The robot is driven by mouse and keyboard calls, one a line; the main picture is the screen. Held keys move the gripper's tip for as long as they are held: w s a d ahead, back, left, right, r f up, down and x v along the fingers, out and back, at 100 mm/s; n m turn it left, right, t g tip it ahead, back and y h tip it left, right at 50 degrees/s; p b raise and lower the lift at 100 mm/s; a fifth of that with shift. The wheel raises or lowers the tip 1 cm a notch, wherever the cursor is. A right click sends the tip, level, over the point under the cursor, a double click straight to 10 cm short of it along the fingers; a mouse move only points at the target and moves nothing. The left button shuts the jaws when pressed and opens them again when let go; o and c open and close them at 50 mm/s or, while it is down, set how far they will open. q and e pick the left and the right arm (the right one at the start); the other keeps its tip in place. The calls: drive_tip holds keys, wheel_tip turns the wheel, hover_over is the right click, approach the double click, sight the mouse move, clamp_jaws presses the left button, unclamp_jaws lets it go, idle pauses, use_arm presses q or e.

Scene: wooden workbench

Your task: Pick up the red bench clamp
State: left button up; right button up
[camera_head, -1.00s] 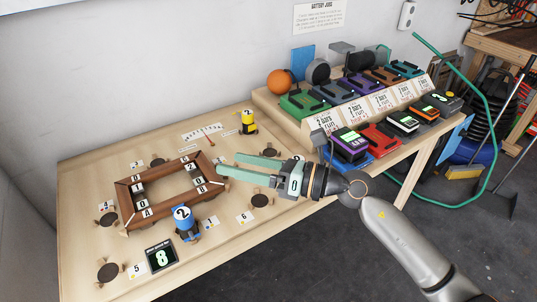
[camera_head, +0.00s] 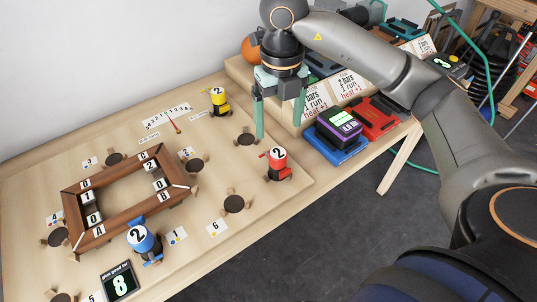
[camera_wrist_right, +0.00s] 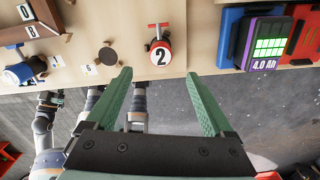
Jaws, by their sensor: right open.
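The red bench clamp (camera_head: 278,167) stands on the board near its right edge in the head view, with a white "2" label on its round top. It also shows at the top middle of the right wrist view (camera_wrist_right: 160,52), ahead of the gap between my fingers. My right gripper (camera_head: 278,118) points down, open and empty, above and behind the clamp in the head view. Its two green fingers spread wide in the right wrist view (camera_wrist_right: 159,74). They do not touch the clamp. My left gripper is not seen.
A blue clamp (camera_head: 143,238) and a yellow clamp (camera_head: 218,100) stand on the same bench. A wooden frame (camera_head: 128,217) lies to the left. A purple battery (camera_head: 338,127) on a blue base and a red base (camera_head: 374,119) stand right of the gripper.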

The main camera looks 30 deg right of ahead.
sight(278, 153)
wheel_tip(278, 153, down, 7)
drive_tip(key=shift+s+r, duration=0.15)
drive_tip(key=shift+r, duration=0.05)
wheel_tip(278, 153, down, 6)
drive_tip(key=shift+r, duration=0.15)
clamp_jaws()
idle(0.7)
